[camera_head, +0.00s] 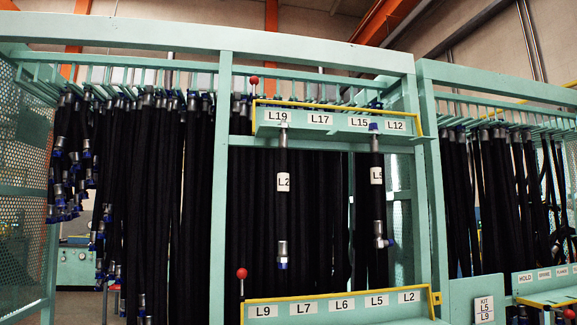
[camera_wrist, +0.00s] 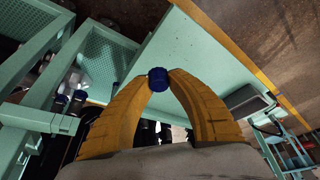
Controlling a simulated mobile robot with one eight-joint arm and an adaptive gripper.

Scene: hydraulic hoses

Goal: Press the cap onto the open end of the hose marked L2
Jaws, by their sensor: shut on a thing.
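The hose marked L2 (camera_head: 283,215) hangs upright in front of the rack, with a white L2 tag. Its upper grey metal end (camera_head: 283,138) shows no blue at the label rail. Its lower metal fitting (camera_head: 282,248) has dark blue at the tip. In the wrist view, my gripper (camera_wrist: 159,74) has its two yellow fingers closed on a small dark blue ribbed cap (camera_wrist: 158,82). The cap sits between the fingertips. My gripper does not show in the head view, so its distance from the L2 hose cannot be told.
A hose tagged L5 (camera_head: 377,205) hangs to the right, with blue at its top. The upper label rail (camera_head: 345,132) and lower label rail (camera_head: 335,313) have yellow edges. Many black hoses (camera_head: 165,190) crowd the left. In the wrist view, a pale green panel (camera_wrist: 205,55) lies beyond the fingertips.

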